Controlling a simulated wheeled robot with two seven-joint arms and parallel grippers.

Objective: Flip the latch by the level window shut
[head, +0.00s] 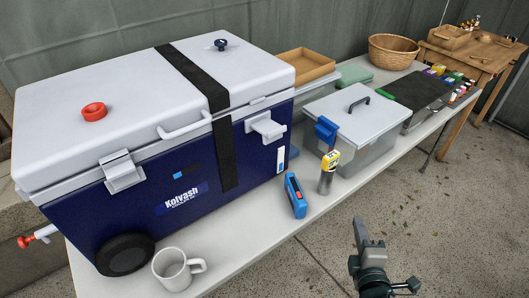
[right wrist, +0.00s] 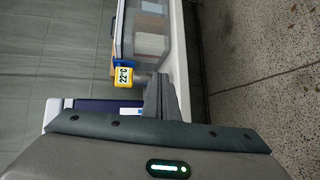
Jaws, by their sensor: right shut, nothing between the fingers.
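The blue cooler (head: 70,222) with a pale grey lid (head: 130,75) stands on the table. The level window (head: 281,159) is a narrow white upright strip near the front's right end. The latch by the level window (head: 265,127) is light grey and sticks outward from the front, just up and left of the strip. A second latch (head: 122,172) is at the front's left. My right gripper (head: 361,231) is shut and empty, off the table's front edge, right of the cooler and apart from it. Its fingers show in the right wrist view (right wrist: 160,95). My left gripper is out of view.
A clear lidded bin (head: 350,115) is right of the cooler. The floor before the table is clear.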

